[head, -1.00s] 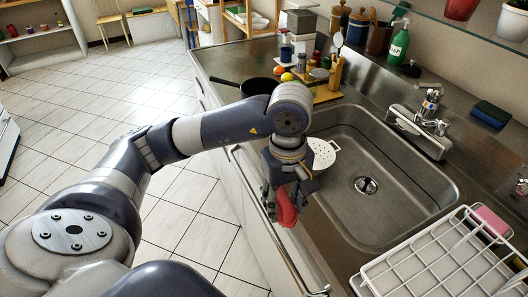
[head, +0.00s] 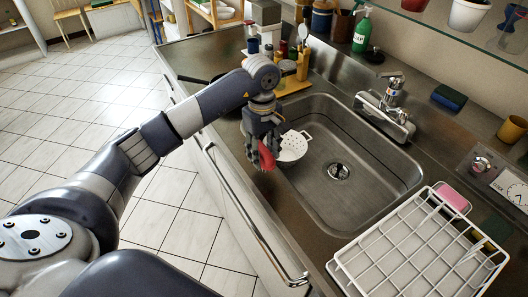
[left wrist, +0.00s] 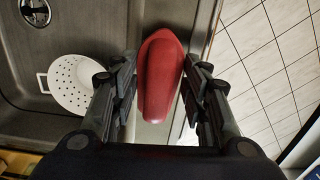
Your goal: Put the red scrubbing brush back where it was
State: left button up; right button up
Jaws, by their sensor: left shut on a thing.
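The red scrubbing brush (head: 266,157) is held in my left gripper (head: 262,150), over the front edge of the sink counter. In the left wrist view the brush (left wrist: 161,75) shows as a smooth red oval between the two fingers of the left gripper (left wrist: 160,95), which are shut on its sides. Its bristles are not visible. A stainless sink (head: 350,190) lies to the right of the gripper in the head view. My right gripper is not in view.
A white colander (head: 293,147) sits in the sink's left part, close to the gripper. A white wire dish rack (head: 385,270) stands at the right front, with a pink sponge (head: 455,199) by it. The tap (head: 390,105) and a blue-green sponge (head: 449,97) are behind the sink.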

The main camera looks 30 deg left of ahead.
aim_at(264, 157)
pick_arm(q)
jog(key=shift+w+a, duration=0.15)
jog(key=shift+w, duration=0.35)
jog(key=shift+w+f+p, duration=0.15)
jog(key=shift+w+p, duration=0.05)
jog(key=shift+p, duration=0.2)
notch_tip(264, 157, down, 3)
jog(key=shift+a+f+p, duration=0.1)
jog(key=shift+p, duration=0.7)
jog(key=shift+f, duration=0.1)
jog(key=shift+f+b, duration=0.25)
jog(key=shift+b, duration=0.1)
jog(key=o, duration=1.3)
jog(key=shift+r, duration=0.1)
